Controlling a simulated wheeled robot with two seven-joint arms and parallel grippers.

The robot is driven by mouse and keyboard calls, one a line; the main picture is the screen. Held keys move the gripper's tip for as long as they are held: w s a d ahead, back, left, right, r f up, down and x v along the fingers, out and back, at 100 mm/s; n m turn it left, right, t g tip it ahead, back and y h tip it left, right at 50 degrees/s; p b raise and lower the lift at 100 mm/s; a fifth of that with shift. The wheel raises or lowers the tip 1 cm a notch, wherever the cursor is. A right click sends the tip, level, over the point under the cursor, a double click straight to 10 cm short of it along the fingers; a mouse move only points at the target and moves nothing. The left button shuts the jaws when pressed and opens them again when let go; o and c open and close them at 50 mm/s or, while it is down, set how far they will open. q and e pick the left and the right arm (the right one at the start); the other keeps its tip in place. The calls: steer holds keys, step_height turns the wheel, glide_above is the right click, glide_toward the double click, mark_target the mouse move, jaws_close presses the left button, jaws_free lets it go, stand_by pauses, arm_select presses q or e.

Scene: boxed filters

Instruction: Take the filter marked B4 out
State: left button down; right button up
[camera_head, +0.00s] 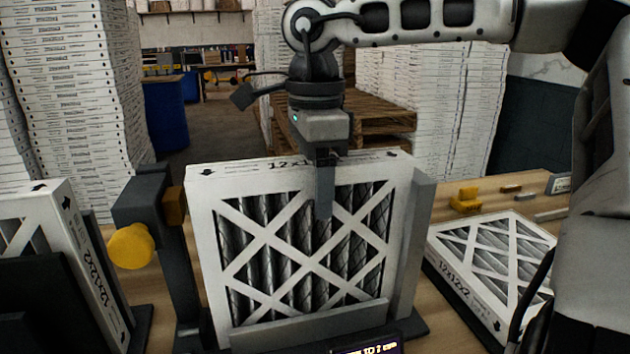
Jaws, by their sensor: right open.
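A white-framed filter (235,180) with a grey pleated face stands upright in a dark holder with a grey lower rail (310,325) at the middle of the bench. Its top edge reads 12x12x2. No B4 mark can be read on any filter. My right gripper (325,205) points down at the filter's top edge. One finger shows in front of the face; the other is hidden, probably behind the filter. The gripper is open, and I cannot tell whether the finger touches the filter. My left gripper is not in view.
Another filter (95,270) stands at the left, and one lies flat (490,260) at the right. A dark post with a yellow knob (131,246) stands close left of the middle filter. Yellow blocks (466,201) lie on the bench behind right. Tall white stacks and pallets stand behind.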

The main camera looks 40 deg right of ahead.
steer(key=c, duration=1.1)
steer(key=shift+c, duration=0.2)
steer(key=shift+w+a+r, duration=0.1)
steer(key=shift+w+a, duration=0.05)
steer(key=shift+a, duration=0.1)
steer(key=o, duration=0.7)
steer(key=shift+o, duration=0.2)
